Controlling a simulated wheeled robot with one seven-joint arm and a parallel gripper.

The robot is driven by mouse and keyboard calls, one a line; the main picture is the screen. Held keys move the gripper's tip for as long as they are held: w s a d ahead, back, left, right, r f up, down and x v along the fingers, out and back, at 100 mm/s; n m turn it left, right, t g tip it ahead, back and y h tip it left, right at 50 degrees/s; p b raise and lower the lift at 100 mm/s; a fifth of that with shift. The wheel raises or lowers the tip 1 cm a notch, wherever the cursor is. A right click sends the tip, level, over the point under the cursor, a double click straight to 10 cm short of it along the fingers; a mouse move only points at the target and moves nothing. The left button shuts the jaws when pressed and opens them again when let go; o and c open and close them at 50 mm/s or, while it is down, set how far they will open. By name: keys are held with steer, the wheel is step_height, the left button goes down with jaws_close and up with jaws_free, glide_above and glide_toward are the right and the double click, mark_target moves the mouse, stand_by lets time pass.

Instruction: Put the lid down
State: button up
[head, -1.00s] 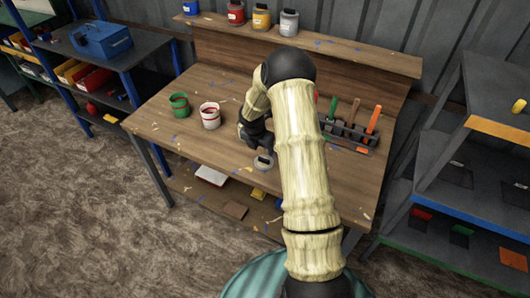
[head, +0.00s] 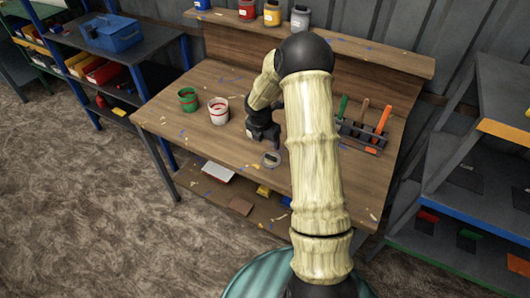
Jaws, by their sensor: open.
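The lid (head: 271,159) is a small round grey disc with a dark knob, and it lies on the wooden workbench (head: 200,140) near its front edge. My gripper (head: 262,140) is open, just behind and to the left of the lid, and apart from it. My pale arm covers part of the bench to the right. An open green can (head: 188,99) and an open white can with a red inside (head: 218,111) stand upright on the bench to the left of my gripper.
A tool rack (head: 362,135) with coloured handles stands on the right of the bench. Lidded cans, one of them yellow (head: 272,13), stand on the back shelf. A blue toolbox (head: 112,33) sits on the left shelving. Grey shelving (head: 500,110) stands on the right.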

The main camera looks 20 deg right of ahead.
steer(key=s+a+r+m, duration=0.4)
steer(key=s+r+m, duration=0.1)
steer(key=s+m, duration=0.3)
steer(key=s+a+r+m+y, duration=0.1)
steer(key=s+a+r+m, duration=0.3)
steer(key=s+m, duration=0.4)
steer(key=s+a+r+m+y, duration=0.1)
steer(key=s+a+r+m, duration=0.4)
steer(key=s+m, duration=0.4)
steer(key=shift+r+t, duration=0.35)
steer(key=shift+t, duration=0.05)
